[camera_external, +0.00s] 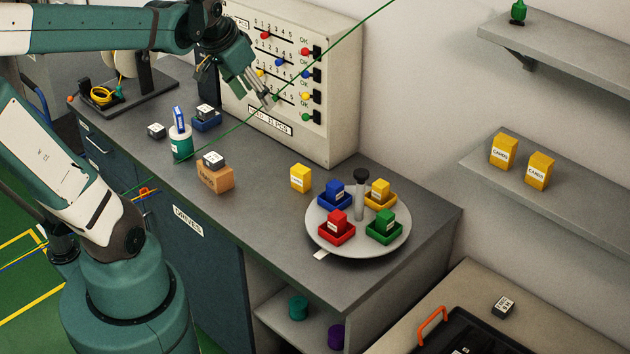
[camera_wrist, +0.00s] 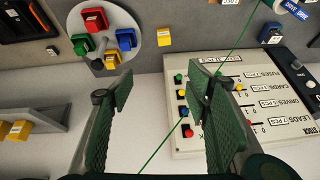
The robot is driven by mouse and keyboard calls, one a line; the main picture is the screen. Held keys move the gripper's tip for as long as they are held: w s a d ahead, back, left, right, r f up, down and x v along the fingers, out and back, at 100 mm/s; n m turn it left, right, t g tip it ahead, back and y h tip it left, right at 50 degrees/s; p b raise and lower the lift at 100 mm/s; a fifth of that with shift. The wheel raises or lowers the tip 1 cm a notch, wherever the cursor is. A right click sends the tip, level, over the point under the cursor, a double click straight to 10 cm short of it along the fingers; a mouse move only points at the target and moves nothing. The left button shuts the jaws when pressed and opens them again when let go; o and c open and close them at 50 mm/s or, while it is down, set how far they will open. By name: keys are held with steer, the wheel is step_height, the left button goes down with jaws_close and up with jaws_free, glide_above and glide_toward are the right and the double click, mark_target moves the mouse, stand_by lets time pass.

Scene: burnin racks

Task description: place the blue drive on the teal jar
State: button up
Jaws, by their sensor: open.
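A slim blue drive (camera_external: 179,118) with a white label stands slightly tilted at the top of the teal jar (camera_external: 181,146); I cannot tell whether it rests on the rim or partly inside. My gripper (camera_external: 266,100) is open and empty, raised in front of the switch panel, to the right of and above the jar. In the wrist view its fingers (camera_wrist: 160,95) are apart with nothing between them.
The switch panel (camera_external: 290,80) stands at the counter's back. The turntable (camera_external: 318,238) holds red, green, yellow and blue blocks in trays. A brown box (camera_external: 214,179) with a dark block on top, a blue tray (camera_external: 207,124) and a yellow block (camera_external: 301,178) are near. The front-middle counter is clear.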

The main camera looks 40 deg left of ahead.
steer(key=s+d+n+t, duration=0.1)
steer(key=s+d, duration=0.6)
steer(key=d, duration=0.3)
steer(key=shift+d+f+t, duration=0.2)
steer(key=shift+d+t, duration=0.05)
steer(key=shift+t, duration=0.05)
